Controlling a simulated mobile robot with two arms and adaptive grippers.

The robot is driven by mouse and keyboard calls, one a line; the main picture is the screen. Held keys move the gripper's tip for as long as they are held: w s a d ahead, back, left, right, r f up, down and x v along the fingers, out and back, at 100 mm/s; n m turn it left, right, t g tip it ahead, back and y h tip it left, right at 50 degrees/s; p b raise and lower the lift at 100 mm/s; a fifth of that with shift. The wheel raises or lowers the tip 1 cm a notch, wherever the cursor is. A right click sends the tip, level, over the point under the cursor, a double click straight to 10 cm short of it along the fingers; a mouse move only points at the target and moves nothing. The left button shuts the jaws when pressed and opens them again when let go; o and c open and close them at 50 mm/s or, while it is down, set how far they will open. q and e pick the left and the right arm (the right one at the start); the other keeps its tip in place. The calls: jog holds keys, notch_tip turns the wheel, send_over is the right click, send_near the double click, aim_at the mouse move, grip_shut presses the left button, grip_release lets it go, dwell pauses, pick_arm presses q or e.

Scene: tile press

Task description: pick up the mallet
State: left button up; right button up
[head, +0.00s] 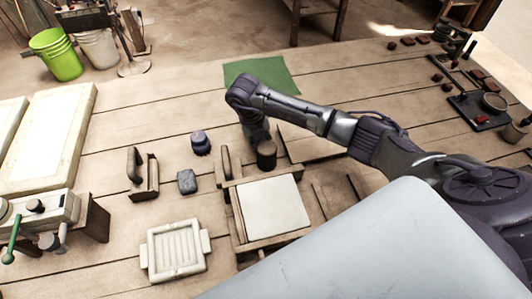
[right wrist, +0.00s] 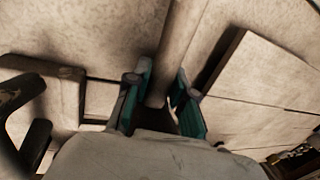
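A dark brown cylinder (head: 266,154), seemingly the mallet's head, stands behind the wooden press frame at mid table. My right gripper (head: 256,136) points down right behind it, and its fingers are partly hidden in the head view. In the right wrist view a brown rod (right wrist: 172,45), seemingly the mallet's handle, runs between the teal fingertips of my right gripper (right wrist: 162,88). The fingers stand apart on either side of the rod, with a thin gap at the right finger. My left gripper is not in view.
A wooden frame with a pale slab (head: 272,208) stands in front of the gripper. A green sheet (head: 262,72) lies behind my arm. A dark jar (head: 200,142), a grey block (head: 187,182) and a pale ribbed tray (head: 176,250) are to the left.

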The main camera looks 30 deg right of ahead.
grip_shut()
jog(key=shift+r, duration=0.15)
jog(key=shift+w+r, duration=0.1)
jog(key=shift+r, duration=0.45)
notch_tip(320, 180, up, 3)
jog(key=shift+f+b, duration=0.1)
jog(key=shift+b, duration=0.2)
jog(key=d+r+b, duration=0.1)
jog(key=d+r, duration=0.2)
jog(key=d, duration=0.3)
jog(key=s+d+r, duration=0.1)
jog(key=d+r, duration=0.3)
jog(key=d, duration=0.1)
jog(key=shift+d+b, duration=0.35)
jog(key=shift+b, duration=0.05)
